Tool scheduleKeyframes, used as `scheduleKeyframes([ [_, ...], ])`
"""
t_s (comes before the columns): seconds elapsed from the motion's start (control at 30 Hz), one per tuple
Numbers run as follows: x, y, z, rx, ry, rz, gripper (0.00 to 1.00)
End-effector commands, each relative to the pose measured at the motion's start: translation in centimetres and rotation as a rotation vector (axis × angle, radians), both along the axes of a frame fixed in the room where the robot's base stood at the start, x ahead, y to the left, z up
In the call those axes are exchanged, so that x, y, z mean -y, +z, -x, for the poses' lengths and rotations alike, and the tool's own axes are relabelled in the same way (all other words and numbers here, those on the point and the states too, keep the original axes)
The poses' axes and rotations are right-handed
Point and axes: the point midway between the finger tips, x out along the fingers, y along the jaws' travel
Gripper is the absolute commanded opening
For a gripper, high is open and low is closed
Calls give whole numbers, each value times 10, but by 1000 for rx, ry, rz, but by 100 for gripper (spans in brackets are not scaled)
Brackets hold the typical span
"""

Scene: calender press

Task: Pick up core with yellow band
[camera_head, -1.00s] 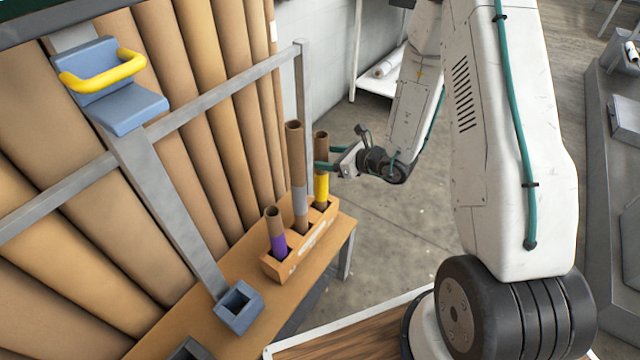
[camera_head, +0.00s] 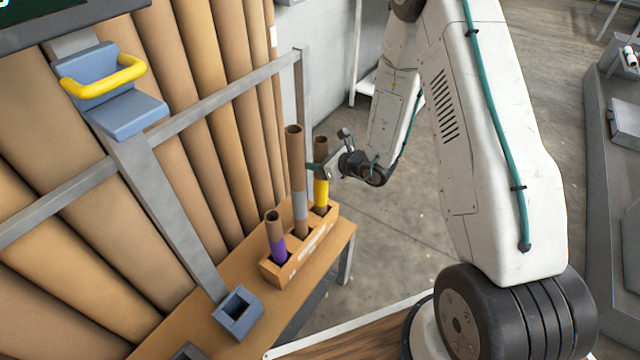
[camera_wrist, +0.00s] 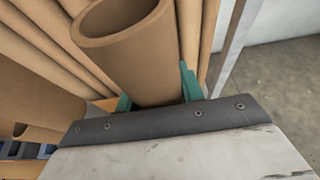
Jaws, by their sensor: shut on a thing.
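The core with the yellow band (camera_head: 321,190) stands upright in the right slot of a wooden rack (camera_head: 285,270). My gripper (camera_head: 318,170) is shut on this core, on its brown part above the yellow band. In the wrist view the core's open brown top (camera_wrist: 125,25) rises between the green fingers, one on each side of it; its yellow band is hidden there. A taller core with a grey band (camera_head: 297,180) stands in the middle slot. A short core with a purple band (camera_head: 276,235) stands in the left slot.
The rack sits on a wooden bench (camera_head: 255,265) in front of several large brown rolls (camera_head: 190,130). A metal rail with a post (camera_head: 303,100) runs behind the cores. A blue-grey square socket (camera_head: 238,312) stands left of the rack. Open floor (camera_head: 390,235) lies to the right.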

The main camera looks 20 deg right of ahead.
Motion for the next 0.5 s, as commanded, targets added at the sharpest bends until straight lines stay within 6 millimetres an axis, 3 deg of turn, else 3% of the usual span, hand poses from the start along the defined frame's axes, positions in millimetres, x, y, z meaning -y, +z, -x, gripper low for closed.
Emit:
scheduleKeyframes([
  [0.27,0,9,0,3,1,0,0],
  [0.5,0,42,-1,6,1,1,0],
])
